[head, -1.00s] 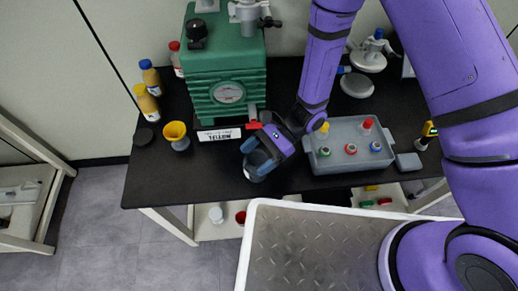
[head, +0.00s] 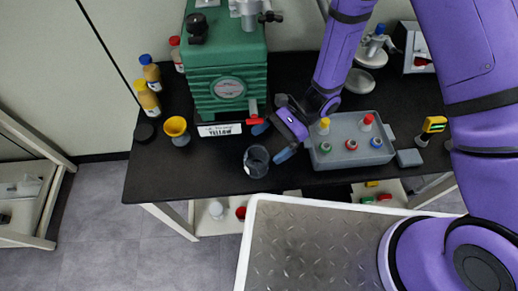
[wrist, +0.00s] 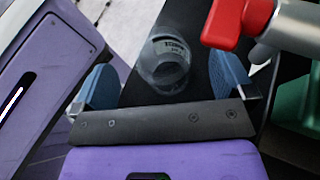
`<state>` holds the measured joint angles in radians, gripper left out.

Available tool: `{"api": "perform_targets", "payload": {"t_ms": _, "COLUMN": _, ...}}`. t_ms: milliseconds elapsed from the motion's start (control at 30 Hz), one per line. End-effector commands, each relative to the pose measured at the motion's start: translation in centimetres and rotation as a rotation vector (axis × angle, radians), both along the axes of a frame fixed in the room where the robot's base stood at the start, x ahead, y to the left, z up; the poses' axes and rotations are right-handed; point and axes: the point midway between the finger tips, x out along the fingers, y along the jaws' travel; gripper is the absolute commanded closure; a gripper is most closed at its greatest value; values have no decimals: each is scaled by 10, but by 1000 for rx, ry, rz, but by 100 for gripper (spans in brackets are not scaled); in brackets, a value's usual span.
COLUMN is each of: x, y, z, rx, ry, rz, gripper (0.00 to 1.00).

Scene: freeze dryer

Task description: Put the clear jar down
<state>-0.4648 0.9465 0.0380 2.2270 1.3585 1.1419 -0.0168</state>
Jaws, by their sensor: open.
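The clear jar (head: 256,161) stands on the black table near its front edge, in front of the green machine. My gripper (head: 273,142) is open and empty, just to the right of the jar and apart from it. In the wrist view the jar (wrist: 166,62) shows beyond the two blue fingers (wrist: 166,88), with dark print on its side. Nothing is between the fingers at their tips.
The green machine (head: 226,70) with a red-handled valve (head: 255,121) stands behind the jar; the red handle (wrist: 236,20) is close in the wrist view. A grey tray (head: 345,160) with several capped vials is at right. A yellow funnel cup (head: 177,130) is at left.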

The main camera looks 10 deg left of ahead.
Motion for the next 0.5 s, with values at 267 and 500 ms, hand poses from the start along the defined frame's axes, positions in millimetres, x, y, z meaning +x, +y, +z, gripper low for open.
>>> {"api": "perform_targets", "payload": {"t_ms": 267, "x": 32, "y": -37, "z": 20, "rx": 0, "ry": -2, "rz": -3, "gripper": 0}}
{"api": "perform_targets", "payload": {"t_ms": 500, "x": 45, "y": -52, "z": 28, "rx": -1, "ry": 0, "rz": 0, "gripper": 0}}
